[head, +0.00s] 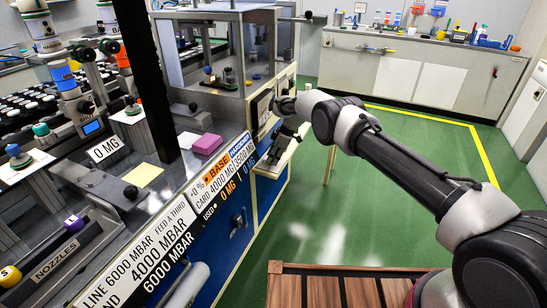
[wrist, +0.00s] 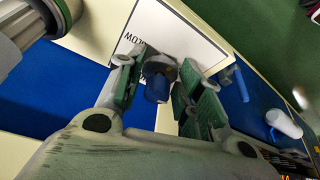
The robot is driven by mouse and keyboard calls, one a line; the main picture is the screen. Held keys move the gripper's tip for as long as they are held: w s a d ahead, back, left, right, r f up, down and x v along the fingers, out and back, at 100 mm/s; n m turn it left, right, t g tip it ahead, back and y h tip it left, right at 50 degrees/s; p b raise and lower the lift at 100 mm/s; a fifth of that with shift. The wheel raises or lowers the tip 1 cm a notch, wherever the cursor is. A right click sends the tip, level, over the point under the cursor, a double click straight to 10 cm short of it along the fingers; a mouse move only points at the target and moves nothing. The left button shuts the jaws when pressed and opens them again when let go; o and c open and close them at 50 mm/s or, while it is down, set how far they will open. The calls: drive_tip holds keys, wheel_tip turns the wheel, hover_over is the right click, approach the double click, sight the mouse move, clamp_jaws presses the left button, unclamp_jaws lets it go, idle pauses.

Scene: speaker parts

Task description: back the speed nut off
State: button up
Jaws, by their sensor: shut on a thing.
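A grey round part (wrist: 160,66) sits directly behind the nut, in front of a white plate (wrist: 180,30) with partly hidden lettering. In the head view, my gripper (head: 280,145) is at the front face of the bench's far end. The nut is too small or hidden to make out there.
A pale counter (head: 400,75) stands at the back. A slatted wooden top (head: 335,290) is at the lower middle.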

drive_tip(key=shift+f+n, duration=0.1)
drive_tip(key=shift+n, duration=0.3)
drive_tip(key=o, duration=1)
drive_tip(key=shift+o, duration=0.2)
drive_tip(key=v, duration=1.2)
drive_tip(key=shift+w, duration=0.2)
